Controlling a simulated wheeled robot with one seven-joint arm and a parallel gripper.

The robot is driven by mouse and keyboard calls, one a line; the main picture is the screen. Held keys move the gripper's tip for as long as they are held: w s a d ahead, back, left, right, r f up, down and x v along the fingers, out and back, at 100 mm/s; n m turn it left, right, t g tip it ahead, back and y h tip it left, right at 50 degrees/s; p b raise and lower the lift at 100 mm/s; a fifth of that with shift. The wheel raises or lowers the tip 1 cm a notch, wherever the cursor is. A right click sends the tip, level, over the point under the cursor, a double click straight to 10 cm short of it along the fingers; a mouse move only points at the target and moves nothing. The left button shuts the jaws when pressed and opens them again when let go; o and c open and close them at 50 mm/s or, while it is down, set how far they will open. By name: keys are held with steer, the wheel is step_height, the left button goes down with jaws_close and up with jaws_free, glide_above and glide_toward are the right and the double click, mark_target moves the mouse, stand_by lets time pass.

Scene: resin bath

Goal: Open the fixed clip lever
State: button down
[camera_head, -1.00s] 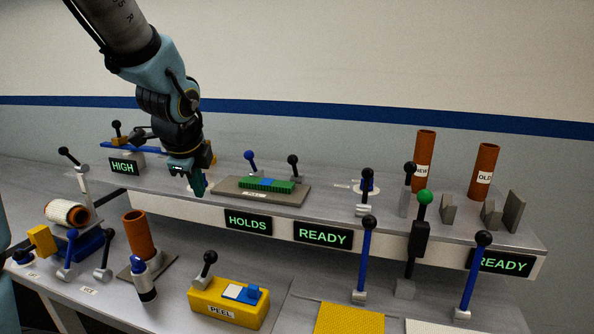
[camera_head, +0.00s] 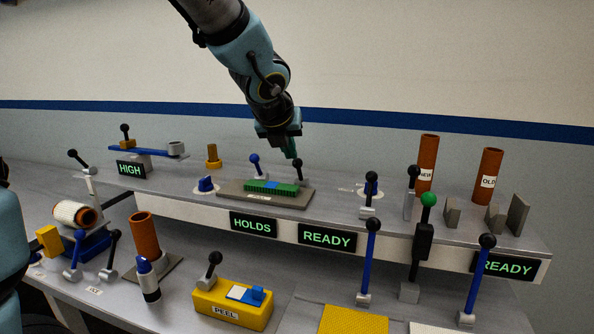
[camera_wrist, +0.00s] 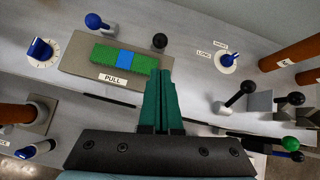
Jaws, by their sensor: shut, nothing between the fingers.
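A grey plate (camera_head: 235,194) on the raised shelf carries a green block (camera_head: 283,188) with a blue middle. Two small levers stand at its back edge: a blue-knobbed lever (camera_head: 255,159) and a black-knobbed lever (camera_head: 298,164). No label marks either as the fixed clip lever. My gripper (camera_head: 291,153) is shut and empty, pointing down at the black-knobbed lever and overlapping it in the head view. In the wrist view the fingertips (camera_wrist: 160,74) lie beside the green block (camera_wrist: 108,55), just short of the black knob (camera_wrist: 159,41). I cannot tell whether they touch it.
A blue dial (camera_head: 206,184) and a brass post (camera_head: 213,157) stand left of the plate. A black-knobbed lever (camera_head: 371,178) and orange tubes (camera_head: 428,160) stand to its right. HOLDS and READY displays line the shelf front. Several tall levers rise from the lower bench.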

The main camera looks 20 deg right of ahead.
mark_target(299, 171)
steer(key=b+x, duration=0.3)
steer(key=x, duration=0.7)
steer(key=shift+d+r, duration=0.1)
stand_by(0.3)
